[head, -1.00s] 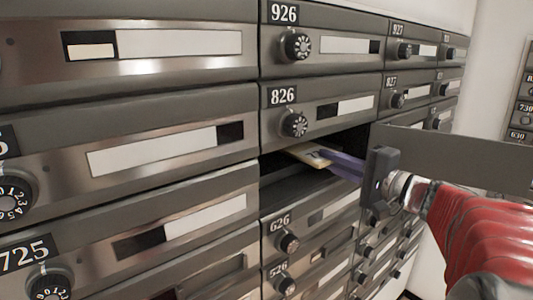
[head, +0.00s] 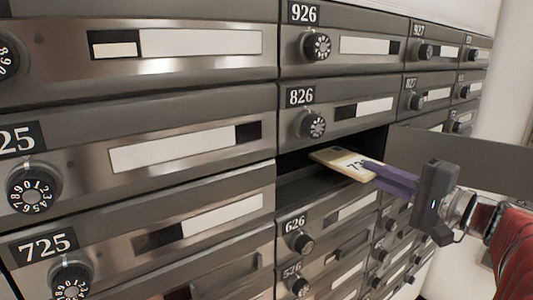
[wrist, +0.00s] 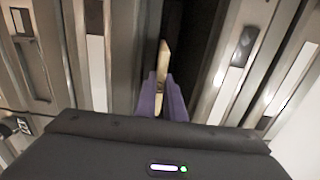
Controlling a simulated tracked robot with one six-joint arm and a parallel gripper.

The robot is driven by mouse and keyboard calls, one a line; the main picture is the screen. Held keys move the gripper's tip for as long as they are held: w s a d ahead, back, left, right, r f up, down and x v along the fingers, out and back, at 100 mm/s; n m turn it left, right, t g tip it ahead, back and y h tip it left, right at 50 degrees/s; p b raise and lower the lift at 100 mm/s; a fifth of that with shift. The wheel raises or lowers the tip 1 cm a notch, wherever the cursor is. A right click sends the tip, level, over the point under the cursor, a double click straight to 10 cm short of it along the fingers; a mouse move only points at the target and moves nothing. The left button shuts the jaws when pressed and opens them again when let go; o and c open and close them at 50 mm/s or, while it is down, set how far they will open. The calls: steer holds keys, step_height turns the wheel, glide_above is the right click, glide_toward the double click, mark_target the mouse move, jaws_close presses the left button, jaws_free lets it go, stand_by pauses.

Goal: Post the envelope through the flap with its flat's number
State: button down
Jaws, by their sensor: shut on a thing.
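A cream envelope (head: 335,158) is held edge-first at the dark open slot (head: 300,170) between flaps 826 and 626. Its printed number starts with "7", perhaps "72"; the rest is hidden by the fingers. My gripper (head: 375,172), with purple fingers, is shut on the envelope's near end, in front of the opening. The wrist view also shows the envelope (wrist: 164,60) between the fingers (wrist: 163,92), pointing at a dark gap. An open grey flap panel (head: 470,155) stands out to the right, behind my gripper.
Closed flap 826 (head: 345,112) is above the slot and flap 626 (head: 335,222) below. Flap 725 (head: 165,235) is at lower left, with several other closed flaps with dials around. The open panel bounds the room on the right.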

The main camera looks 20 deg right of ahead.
steer(key=v, duration=1.1)
steer(key=shift+s+d, duration=0.15)
steer(key=shift+s, duration=0.2)
